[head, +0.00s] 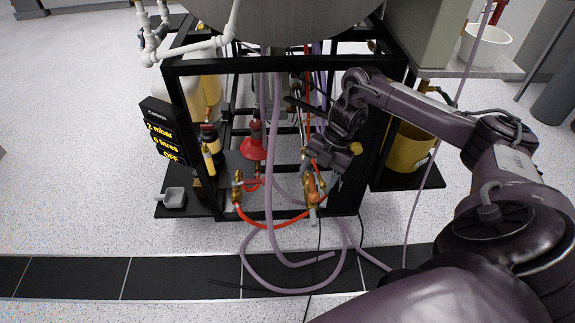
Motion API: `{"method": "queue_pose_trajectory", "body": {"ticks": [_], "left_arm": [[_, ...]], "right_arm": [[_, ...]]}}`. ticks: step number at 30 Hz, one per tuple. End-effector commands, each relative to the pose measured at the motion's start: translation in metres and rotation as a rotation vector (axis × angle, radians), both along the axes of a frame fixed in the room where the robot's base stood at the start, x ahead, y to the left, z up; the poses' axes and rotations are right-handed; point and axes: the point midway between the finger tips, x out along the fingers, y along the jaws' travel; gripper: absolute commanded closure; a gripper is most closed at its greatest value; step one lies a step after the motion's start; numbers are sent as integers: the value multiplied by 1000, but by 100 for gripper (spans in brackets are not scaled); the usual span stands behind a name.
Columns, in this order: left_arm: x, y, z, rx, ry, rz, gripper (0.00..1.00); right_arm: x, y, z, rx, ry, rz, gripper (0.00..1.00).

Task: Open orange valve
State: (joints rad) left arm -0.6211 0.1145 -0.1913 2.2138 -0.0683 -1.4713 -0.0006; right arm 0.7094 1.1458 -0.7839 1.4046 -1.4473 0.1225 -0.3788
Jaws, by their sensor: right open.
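The orange valve (311,189) is on brass pipework low at the front of the black frame, right of centre. Its orange handle shows just below my right gripper (319,166). My right arm comes in from the right, and the gripper points down at the valve with its jaws open. The gripper and wrist cover part of the fittings behind, and I cannot tell whether the fingers touch the handle. My left gripper is not in view.
The black frame (270,67) surrounds the pipework under a large grey vessel (285,18). Another brass fitting (238,187) with a red hose stands left of the valve. Pale purple hoses (268,200) hang in front and loop on the floor. A display (163,132) is at left.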

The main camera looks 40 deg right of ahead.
Motion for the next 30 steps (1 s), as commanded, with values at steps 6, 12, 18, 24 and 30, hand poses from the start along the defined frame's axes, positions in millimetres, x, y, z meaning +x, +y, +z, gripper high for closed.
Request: {"method": "queue_pose_trajectory", "body": {"ticks": [6, 12, 18, 24, 30], "left_arm": [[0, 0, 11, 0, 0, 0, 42], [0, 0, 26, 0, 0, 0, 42], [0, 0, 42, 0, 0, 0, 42], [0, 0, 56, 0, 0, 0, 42], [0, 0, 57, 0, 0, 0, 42]], "right_arm": [[1, -3, 12, 2, -2, 0, 37], [1, -10, 28, 3, -3, 0, 37], [1, -16, 42, 2, -2, 0, 37], [1, -23, 56, 2, -2, 1, 37], [1, -24, 55, 2, -3, 1, 37]]}}
